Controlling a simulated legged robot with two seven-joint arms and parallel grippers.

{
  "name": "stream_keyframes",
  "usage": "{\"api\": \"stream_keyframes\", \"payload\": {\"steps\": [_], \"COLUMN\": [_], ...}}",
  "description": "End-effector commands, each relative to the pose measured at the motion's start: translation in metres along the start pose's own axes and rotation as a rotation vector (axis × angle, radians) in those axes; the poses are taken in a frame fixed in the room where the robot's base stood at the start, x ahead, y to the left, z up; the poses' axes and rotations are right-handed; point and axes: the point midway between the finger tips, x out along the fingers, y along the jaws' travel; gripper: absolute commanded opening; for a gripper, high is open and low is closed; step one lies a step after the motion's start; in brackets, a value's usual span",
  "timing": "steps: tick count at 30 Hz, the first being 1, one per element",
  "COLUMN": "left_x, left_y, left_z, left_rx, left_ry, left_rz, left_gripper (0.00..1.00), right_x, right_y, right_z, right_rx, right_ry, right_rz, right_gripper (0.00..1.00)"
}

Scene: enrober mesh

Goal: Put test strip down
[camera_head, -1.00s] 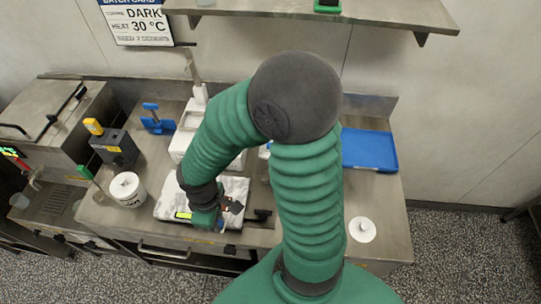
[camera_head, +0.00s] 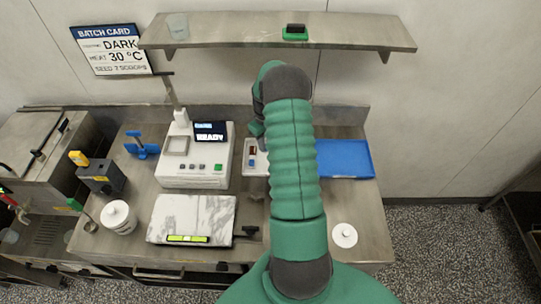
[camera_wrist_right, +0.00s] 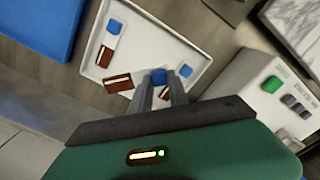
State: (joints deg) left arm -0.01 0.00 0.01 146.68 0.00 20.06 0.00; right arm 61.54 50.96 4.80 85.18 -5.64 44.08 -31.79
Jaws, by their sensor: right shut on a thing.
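Two other strips with blue ends lie in the tray, one at the upper left (camera_wrist_right: 104,56) and one beside my fingers (camera_wrist_right: 184,71). In the head view the right gripper (camera_head: 257,134) is over the back of the tray (camera_head: 249,170), and my arm hides much of the tray. My left gripper is not in view.
A blue tray (camera_head: 345,160) lies right of the white tray. A white device (camera_head: 190,181) reading READY stands to the left. In front are a marble slab (camera_head: 200,212), a white tub (camera_head: 118,218) and a white lid (camera_head: 344,235). A shelf (camera_head: 230,33) hangs above.

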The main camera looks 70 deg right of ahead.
Motion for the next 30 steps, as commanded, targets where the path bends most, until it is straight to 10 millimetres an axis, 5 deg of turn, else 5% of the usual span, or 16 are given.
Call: {"api": "stream_keyframes", "payload": {"steps": [12, 19, 20, 24, 30], "left_x": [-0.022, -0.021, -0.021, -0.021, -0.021], "left_y": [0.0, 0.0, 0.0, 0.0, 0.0], "left_z": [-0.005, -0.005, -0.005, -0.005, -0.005], "left_rx": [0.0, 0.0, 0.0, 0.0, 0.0], "left_ry": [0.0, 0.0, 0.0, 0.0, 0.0], "left_rz": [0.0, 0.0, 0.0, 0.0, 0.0], "left_gripper": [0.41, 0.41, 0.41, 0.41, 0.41], "right_x": [0.075, 0.08, 0.08, 0.08, 0.08], "right_y": [0.0, -0.001, -0.001, -0.002, -0.001], "right_z": [0.0, -0.001, -0.001, -0.001, -0.001], "right_rx": [-0.001, -0.001, -0.001, -0.002, -0.002], "right_ry": [-0.002, 0.001, 0.001, 0.0, 0.0], "right_rz": [-0.004, -0.001, -0.001, -0.001, -0.001], "right_gripper": [0.0, 0.0, 0.23, 0.42, 0.43]}}
